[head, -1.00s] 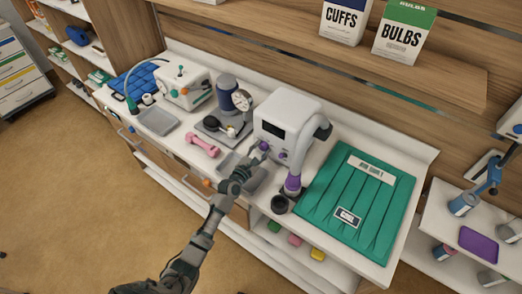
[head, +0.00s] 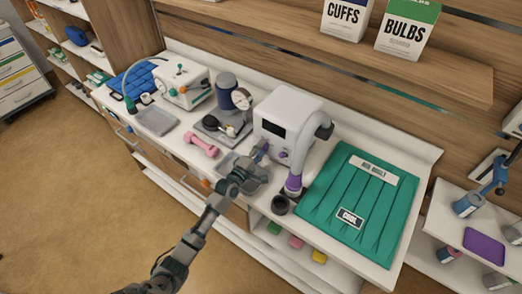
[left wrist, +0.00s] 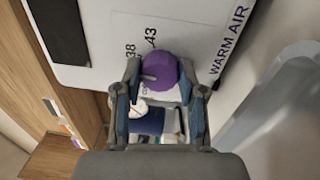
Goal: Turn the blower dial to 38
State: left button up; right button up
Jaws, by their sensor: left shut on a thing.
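The blower (head: 288,108) is a white box with a dark display and a grey hose, on the white counter. My left gripper (head: 261,156) is at its front face. In the left wrist view the purple dial (left wrist: 160,70) sits between the two fingers of my left gripper (left wrist: 160,82), which is shut on it. The printed numbers 38 (left wrist: 130,50) and 43 (left wrist: 150,38) stand beside the dial, with "WARM AIR" to the right. A grey pointer shows at the dial's left side; its exact reading is unclear. Another label is partly hidden. My right gripper is out of view.
A grey tray (head: 250,173) sits under my left gripper. A pink dumbbell (head: 202,145) and a gauge device (head: 228,100) stand left.

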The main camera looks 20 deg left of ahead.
pick_arm(q)
jog(key=shift+d+f+m, duration=0.1)
jog(key=shift+f+m, duration=0.3)
jog(key=shift+m, duration=1.1)
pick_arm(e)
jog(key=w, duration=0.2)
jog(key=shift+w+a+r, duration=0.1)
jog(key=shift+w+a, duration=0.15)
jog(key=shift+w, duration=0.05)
pick_arm(q)
jog(key=shift+s, duration=0.1)
jog(key=shift+f+g, duration=0.15)
jog(key=shift+g, duration=0.15)
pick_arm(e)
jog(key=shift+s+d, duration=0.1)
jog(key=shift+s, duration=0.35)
pick_arm(q)
jog(key=o, duration=1.1)
jog(key=shift+o, duration=0.2)
jog(key=shift+r, duration=0.25)
jog(key=shift+s, duration=0.1)
jog(key=v, duration=0.7)
jog(key=shift+f, duration=0.25)
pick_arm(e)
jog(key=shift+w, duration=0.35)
